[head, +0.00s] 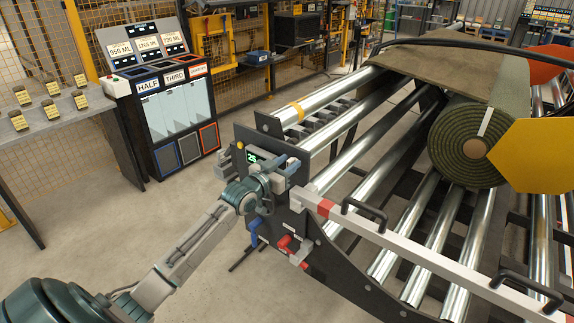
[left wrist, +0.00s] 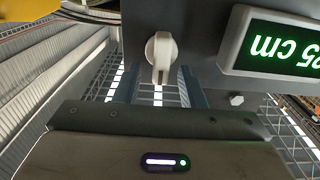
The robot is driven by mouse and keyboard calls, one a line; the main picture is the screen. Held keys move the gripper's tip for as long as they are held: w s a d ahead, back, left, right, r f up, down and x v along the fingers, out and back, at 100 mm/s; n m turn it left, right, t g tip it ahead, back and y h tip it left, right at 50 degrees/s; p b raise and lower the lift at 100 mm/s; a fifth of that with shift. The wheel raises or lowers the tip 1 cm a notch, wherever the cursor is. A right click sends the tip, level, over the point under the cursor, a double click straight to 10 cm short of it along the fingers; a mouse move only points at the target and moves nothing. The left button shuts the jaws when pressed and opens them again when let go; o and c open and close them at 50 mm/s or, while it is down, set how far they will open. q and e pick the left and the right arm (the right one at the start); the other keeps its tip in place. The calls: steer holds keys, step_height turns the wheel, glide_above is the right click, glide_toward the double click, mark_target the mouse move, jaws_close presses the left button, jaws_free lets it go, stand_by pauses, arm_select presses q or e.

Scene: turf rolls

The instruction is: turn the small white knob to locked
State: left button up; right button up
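The small white knob (head: 293,164) is on the dark end panel of the roller machine, though my gripper hides most of it in the head view. In the left wrist view the white knob (left wrist: 160,55) shows clearly, its narrow grip pointing down in the picture. My left gripper (head: 281,172) is close to the panel. In the left wrist view its two bluish fingers (left wrist: 159,88) are apart, one to each side of the knob's lower end, with a gap showing around it. I cannot tell any contact. My right gripper is not in view.
A green display reading in cm (left wrist: 275,46) sits right of the knob. A blue handle (head: 253,231) and red handle (head: 293,248) are below on the panel. A white bar (head: 400,245) crosses the rollers. A turf roll (head: 460,140) lies on them. Open floor lies left.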

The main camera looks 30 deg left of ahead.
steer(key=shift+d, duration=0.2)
arm_select(q)
jaws_close()
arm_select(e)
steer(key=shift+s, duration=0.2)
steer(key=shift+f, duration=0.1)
